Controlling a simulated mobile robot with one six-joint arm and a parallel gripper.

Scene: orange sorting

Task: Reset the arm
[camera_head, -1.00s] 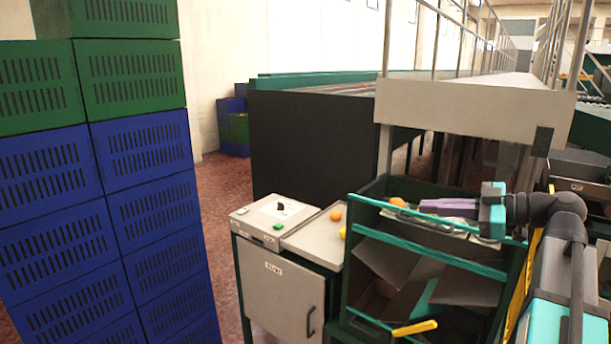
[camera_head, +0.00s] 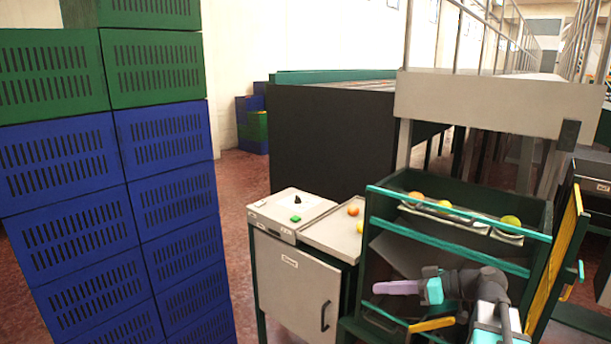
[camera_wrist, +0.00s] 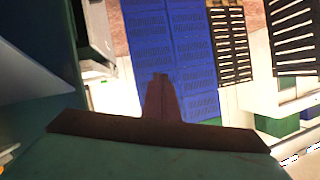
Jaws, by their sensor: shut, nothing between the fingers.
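My gripper (camera_head: 396,287) is low in front of the dark green sorting stand (camera_head: 378,236) in the head view, with its purple fingers pointing left. The fingers are closed together and hold nothing. In the wrist view the shut fingers (camera_wrist: 160,100) point toward blue crates (camera_wrist: 172,42). The arm is folded low at the lower right of the head view. Several oranges and yellow fruits lie on the stand's upper tray (camera_head: 470,222).
A control cabinet (camera_head: 290,275) with a green button stands left of the stand, with an orange (camera_head: 353,211) on its side shelf. Tall stacks of blue (camera_head: 165,150) and green crates (camera_head: 150,66) fill the left. Red floor (camera_head: 235,200) lies open between them.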

